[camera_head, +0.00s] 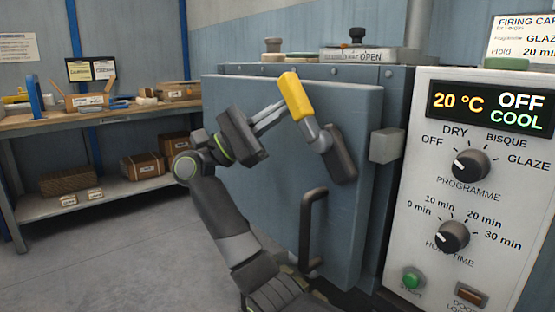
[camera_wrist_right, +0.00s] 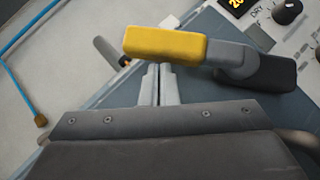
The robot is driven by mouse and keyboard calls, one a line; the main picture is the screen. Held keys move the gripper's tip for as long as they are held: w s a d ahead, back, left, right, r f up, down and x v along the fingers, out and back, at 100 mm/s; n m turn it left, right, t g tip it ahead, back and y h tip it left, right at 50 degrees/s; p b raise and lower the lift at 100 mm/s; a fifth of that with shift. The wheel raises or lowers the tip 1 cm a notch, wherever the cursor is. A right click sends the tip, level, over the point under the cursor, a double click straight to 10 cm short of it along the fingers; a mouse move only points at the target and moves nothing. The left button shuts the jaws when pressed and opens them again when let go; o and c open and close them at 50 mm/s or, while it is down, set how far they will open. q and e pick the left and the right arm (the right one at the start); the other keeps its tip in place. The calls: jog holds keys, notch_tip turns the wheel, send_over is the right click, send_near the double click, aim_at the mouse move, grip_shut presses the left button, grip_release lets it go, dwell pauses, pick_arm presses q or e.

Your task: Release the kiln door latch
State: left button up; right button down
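The kiln door (camera_head: 240,95) is a blue-grey slab with a dark vertical pull handle (camera_head: 312,225). Near its upper right is the latch, with a yellow grip (camera_head: 297,97), a grey bent neck (camera_head: 318,135) and a dark base (camera_head: 342,160). The yellow grip points up and slightly left. My right gripper (camera_head: 284,108) is at the left side of the yellow grip, its fingers together. In the right wrist view, the fingertips (camera_wrist_right: 158,68) end at the lower edge of the yellow grip (camera_wrist_right: 165,44); whether they touch it is unclear. My left gripper is out of view.
A grey catch block (camera_head: 386,146) sits right of the door. The control panel (camera_head: 410,110) has dials and a display reading 20 °C, OFF, COOL. A workbench (camera_head: 75,122) with boxes stands at the left. Floor at left is clear.

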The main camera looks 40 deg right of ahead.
jog(key=shift+s+r, duration=0.3)
jog(key=shift+r, duration=0.35)
dwell(0.4)
